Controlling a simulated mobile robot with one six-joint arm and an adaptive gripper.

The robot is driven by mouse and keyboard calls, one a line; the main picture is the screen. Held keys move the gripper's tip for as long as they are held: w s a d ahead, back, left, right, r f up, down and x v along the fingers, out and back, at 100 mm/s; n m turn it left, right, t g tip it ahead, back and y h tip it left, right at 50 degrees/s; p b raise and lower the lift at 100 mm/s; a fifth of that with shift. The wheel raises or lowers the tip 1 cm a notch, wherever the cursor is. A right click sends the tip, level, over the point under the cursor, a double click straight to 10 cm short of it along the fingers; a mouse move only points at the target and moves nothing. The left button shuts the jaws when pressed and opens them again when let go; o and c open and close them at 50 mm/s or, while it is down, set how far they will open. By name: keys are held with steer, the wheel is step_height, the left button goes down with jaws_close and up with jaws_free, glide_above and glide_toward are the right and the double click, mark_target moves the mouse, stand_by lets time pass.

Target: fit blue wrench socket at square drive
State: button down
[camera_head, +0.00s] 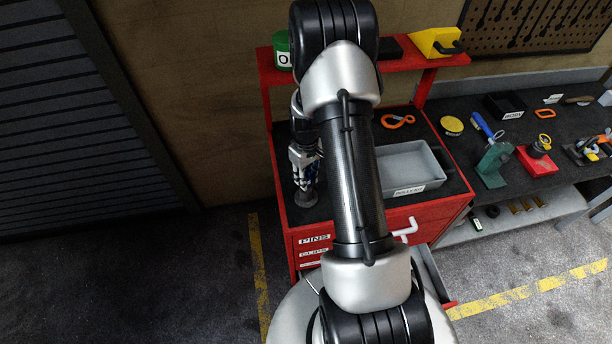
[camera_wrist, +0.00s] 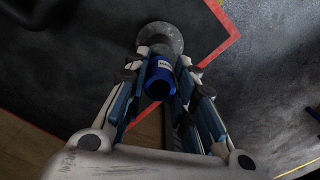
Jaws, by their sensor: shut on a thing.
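The blue wrench socket (camera_wrist: 160,82) has a white label and shows between my finger pads in the wrist view. My gripper (camera_wrist: 163,64) is shut on it; it also shows in the head view (camera_head: 304,182), low over the left front corner of the red cart. A round grey metal base (camera_wrist: 160,36) lies just beyond the socket; it also shows in the head view (camera_head: 305,199) under the fingertips. I cannot tell whether the socket touches it. No square drive can be made out. The socket is not clear in the head view.
The red cart (camera_head: 455,204) has a dark top with a grey labelled bin (camera_head: 410,166) and an orange carabiner (camera_head: 397,121). Its upper shelf holds a green can (camera_head: 281,48) and a yellow case (camera_head: 436,42). A workbench with several tools stands right. My arm hides the cart's middle.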

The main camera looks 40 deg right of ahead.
steer(key=shift+f+b, duration=0.95)
steer(key=shift+f, duration=0.25)
steer(key=c, duration=1.2)
jaws_free()
steer(key=shift+r, duration=0.1)
steer(key=shift+c, duration=0.2)
step_height(320, 180, up, 12)
